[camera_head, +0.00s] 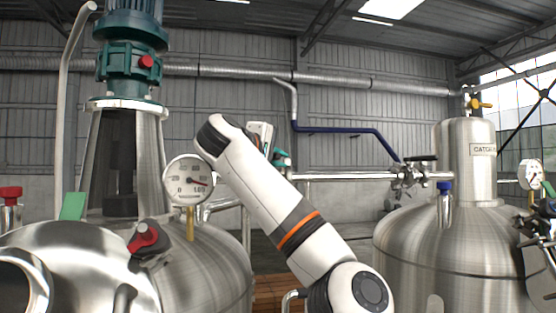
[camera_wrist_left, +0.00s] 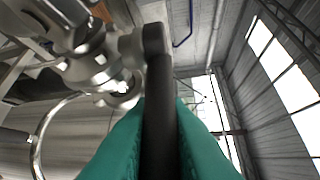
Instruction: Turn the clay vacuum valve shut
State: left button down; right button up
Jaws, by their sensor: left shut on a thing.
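My left gripper (camera_head: 281,159) has teal fingers and is partly hidden behind my white arm in the head view. In the left wrist view, its two teal fingers (camera_wrist_left: 160,135) are closed on both sides of a dark flat valve handle (camera_wrist_left: 158,85). The handle joins a shiny metal valve body (camera_wrist_left: 95,60) at upper left. In the head view this valve is mostly hidden by my arm and gripper. I cannot tell its clay colour or a label from these frames.
A steel tank with a pressure gauge (camera_head: 188,182), a red-handled fitting (camera_head: 144,239) and a teal motor (camera_head: 131,50) stands at left. Another steel tank (camera_head: 445,245) stands at right. A horizontal pipe (camera_head: 345,177) leads to a black-handled valve (camera_head: 410,172).

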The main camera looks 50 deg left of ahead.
pick_arm(q)
jog(key=c, duration=1.7)
grip_release()
jog(key=shift+s, duration=0.15)
jog(key=shift+s+d+b, duration=0.1)
jog(key=shift+s+b, duration=0.25)
jog(key=b+v, duration=0.3)
jog(key=v, duration=0.8)
jog(key=shift+b, duration=0.4)
